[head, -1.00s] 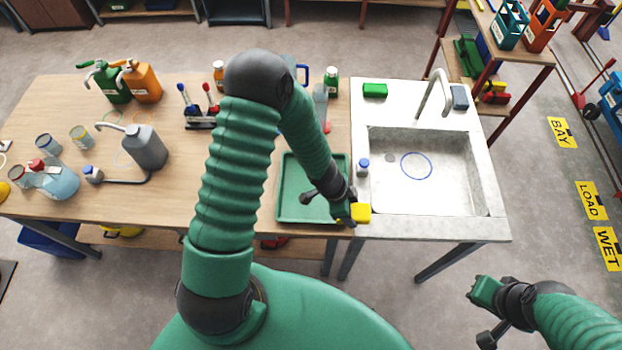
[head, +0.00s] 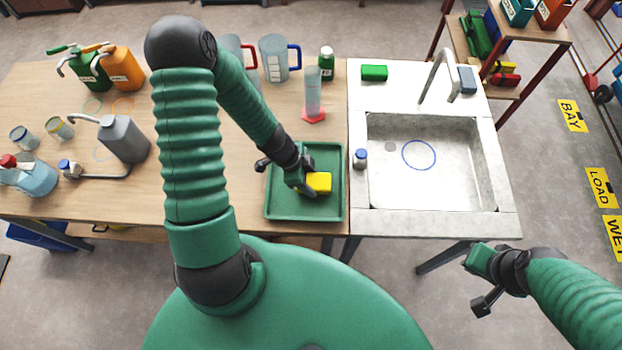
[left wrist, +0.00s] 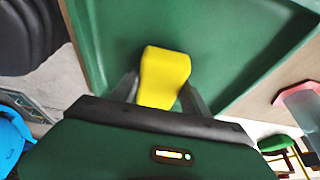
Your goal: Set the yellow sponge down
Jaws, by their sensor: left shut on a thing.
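The yellow sponge (head: 319,182) is between the fingers of my left gripper (head: 306,187), which is shut on it. In the head view the sponge is over the green tray (head: 335,208), inside its rim. In the left wrist view the sponge (left wrist: 163,76) sits between the two dark fingers, with the tray floor (left wrist: 225,35) behind it. I cannot tell whether the sponge touches the tray floor. My right gripper (head: 478,278) is at the lower right, away from the table and empty; its finger opening is unclear.
A sink (head: 425,180) stands right of the tray, with a small blue-capped bottle (head: 361,158) on its left edge and a green sponge (head: 374,73) at the back. A cylinder with a red base (head: 313,100) stands behind the tray. Jugs and bottles fill the table's left side.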

